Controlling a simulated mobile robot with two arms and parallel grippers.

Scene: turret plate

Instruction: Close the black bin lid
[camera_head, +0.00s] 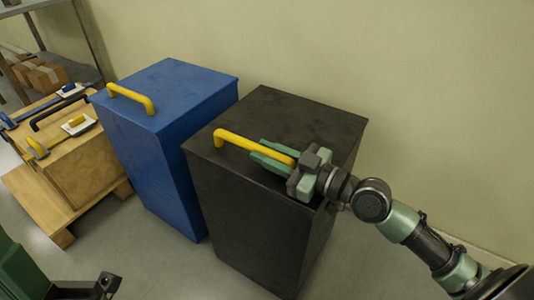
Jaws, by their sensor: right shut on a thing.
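The black bin (250,225) stands in the middle of the head view, beside the blue bin. Its black lid (310,122) lies flat across the top, with no gap that I can see along the visible edges. A yellow handle (233,139) is fixed near the lid's front edge. My right gripper (266,153) reaches in from the right, low over the lid. Its green fingers are shut on the right part of the handle and hide that end.
A blue bin (168,150) with its own yellow handle (131,98) stands close on the left. Further left, a wooden crate (80,165) on a pallet holds tools. A shelf with cardboard boxes (42,76) is behind. A plain wall (420,90) rises behind the bins.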

